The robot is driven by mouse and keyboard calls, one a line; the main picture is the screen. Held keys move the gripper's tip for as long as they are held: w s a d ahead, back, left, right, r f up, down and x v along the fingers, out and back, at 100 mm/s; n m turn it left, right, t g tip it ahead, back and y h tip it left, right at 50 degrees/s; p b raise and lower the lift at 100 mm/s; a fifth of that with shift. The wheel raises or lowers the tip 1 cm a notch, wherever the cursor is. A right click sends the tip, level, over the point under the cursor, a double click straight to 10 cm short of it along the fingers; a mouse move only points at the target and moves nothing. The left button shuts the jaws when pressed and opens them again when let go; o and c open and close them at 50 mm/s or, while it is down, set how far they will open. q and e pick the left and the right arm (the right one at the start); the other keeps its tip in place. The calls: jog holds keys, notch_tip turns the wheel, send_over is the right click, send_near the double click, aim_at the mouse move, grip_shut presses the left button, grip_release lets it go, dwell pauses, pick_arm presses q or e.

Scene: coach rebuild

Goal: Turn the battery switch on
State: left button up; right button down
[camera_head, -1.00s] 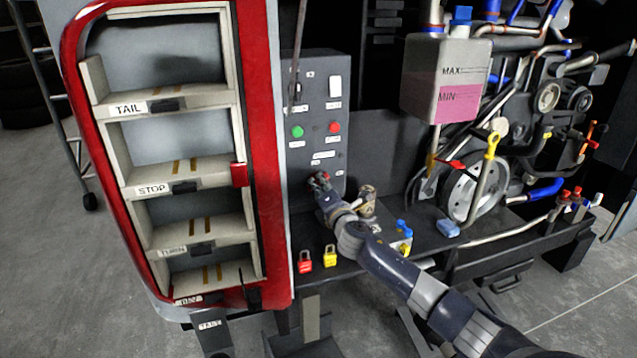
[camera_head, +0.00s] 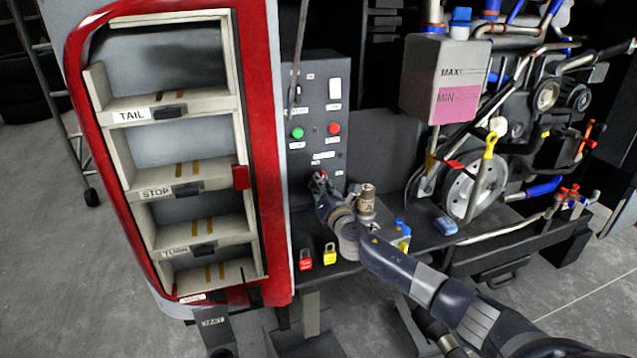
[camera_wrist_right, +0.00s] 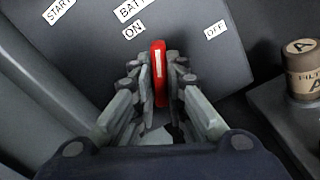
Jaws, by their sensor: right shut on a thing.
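The battery switch has a red handle (camera_wrist_right: 159,73) with a white stripe, in the right wrist view. The handle stands nearly upright in that picture, between an ON label (camera_wrist_right: 133,30) on its left and an OFF label (camera_wrist_right: 215,30) on its right. My right gripper (camera_wrist_right: 160,85) is shut on the handle, one finger on each side. In the head view my right gripper (camera_head: 321,182) is at the lower part of the grey control panel (camera_head: 305,95), and it hides most of the switch. My left gripper is not in view.
The red-framed lamp rack (camera_head: 262,170) stands close on the left.

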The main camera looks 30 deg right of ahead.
jog(key=n+p, duration=0.1)
jog(key=n, duration=0.2)
jog(key=shift+r+p, duration=0.1)
jog(key=shift+p, duration=0.25)
jog(key=shift+n+p, duration=0.4)
jog(key=shift+n, duration=1)
jog(key=c, duration=1.4)
grip_release()
jog(key=shift+c, duration=0.2)
jog(key=shift+s, duration=0.1)
